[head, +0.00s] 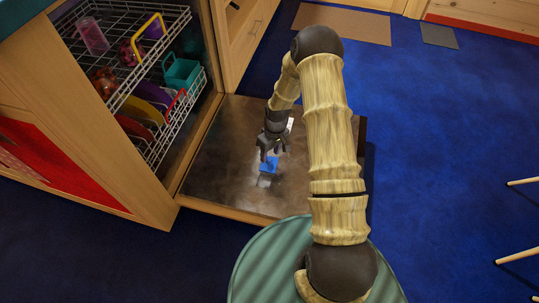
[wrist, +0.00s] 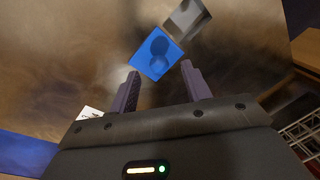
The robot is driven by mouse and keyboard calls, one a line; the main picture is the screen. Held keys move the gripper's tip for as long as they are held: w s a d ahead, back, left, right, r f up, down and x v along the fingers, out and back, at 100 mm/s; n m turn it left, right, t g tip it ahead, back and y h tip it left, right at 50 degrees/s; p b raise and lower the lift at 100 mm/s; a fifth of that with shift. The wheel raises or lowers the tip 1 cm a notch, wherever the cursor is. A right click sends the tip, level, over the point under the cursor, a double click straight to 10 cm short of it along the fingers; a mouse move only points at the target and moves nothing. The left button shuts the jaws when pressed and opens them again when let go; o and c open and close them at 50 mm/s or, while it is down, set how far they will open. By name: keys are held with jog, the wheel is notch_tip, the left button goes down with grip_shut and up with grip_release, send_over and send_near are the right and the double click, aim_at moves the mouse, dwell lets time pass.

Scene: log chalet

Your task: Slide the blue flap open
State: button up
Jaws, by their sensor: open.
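The blue flap (head: 271,167) is a small square on the inner face of the lowered dishwasher door (head: 225,165). In the wrist view the blue flap (wrist: 151,62) has a round shape and a dark shadow on it, and lies just beyond my fingertips. A grey square patch (wrist: 187,20) adjoins its far right corner; I cannot tell whether it is a recess or a cover. My gripper (head: 267,156) points down at the flap from just above. In the wrist view my gripper (wrist: 160,75) is open, with nothing between its fingers. I cannot tell whether a fingertip touches the flap.
The dishwasher's upper rack (head: 125,60) and lower rack (head: 185,115) hold cups and plates, left of the door. A white label (wrist: 89,113) lies on the door near my left finger.

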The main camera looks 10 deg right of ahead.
notch_tip(320, 180, up, 14)
jog(key=d+p, duration=0.1)
jog(key=p, duration=0.5)
jog(key=shift+w+d+f, duration=0.15)
jog(key=shift+w+d, duration=0.2)
jog(key=shift+w, duration=0.05)
notch_tip(320, 180, up, 19)
jog(key=m+t+h+p, duration=0.1)
jog(key=m+t+p, duration=0.1)
jog(key=p, duration=0.3)
send_over(274, 161)
jog(key=s+a, duration=0.1)
jog(key=s, duration=0.6)
jog(key=s+r+m+t+p, duration=0.1)
jog(key=s+r+m+p, duration=0.3)
jog(key=s+r, duration=0.85)
notch_tip(274, 161, up, 38)
jog(key=p, duration=3.8)
jog(key=shift+w+a+n, duration=0.3)
jog(key=shift+w+a, duration=0.1)
jog(key=shift+w, duration=0.05)
jog(key=shift+f, duration=0.1)
